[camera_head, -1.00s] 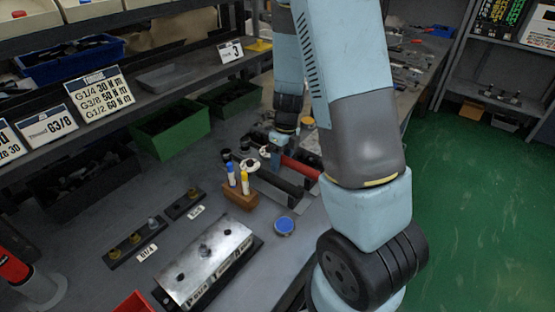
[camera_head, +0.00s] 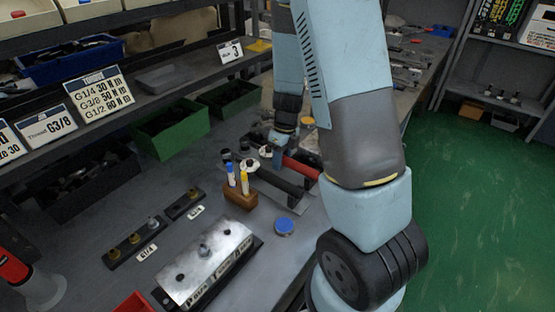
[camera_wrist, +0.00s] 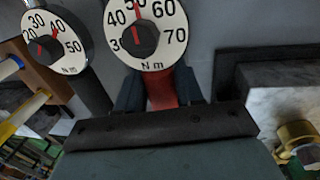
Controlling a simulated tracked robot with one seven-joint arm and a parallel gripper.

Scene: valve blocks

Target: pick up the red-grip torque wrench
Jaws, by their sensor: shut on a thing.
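The red-grip torque wrench shows its red grip (camera_head: 302,168) on the bench beside my arm in the head view. In the wrist view its round white dial (camera_wrist: 146,30), marked 30 to 70 N m, is at the top, with a red part (camera_wrist: 161,92) below it. My gripper (camera_wrist: 160,88) has its blue-grey fingers on both sides of this red part and is shut on it. In the head view my gripper (camera_head: 278,156) is at the dial end of the grip. I cannot tell whether the wrench is clear of the bench.
A black-grip wrench (camera_head: 284,188) with its own dial (camera_wrist: 48,42) lies close beside it. A wooden block (camera_head: 240,196) with blue and yellow markers stands near. Green bins (camera_head: 172,130) stand behind.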

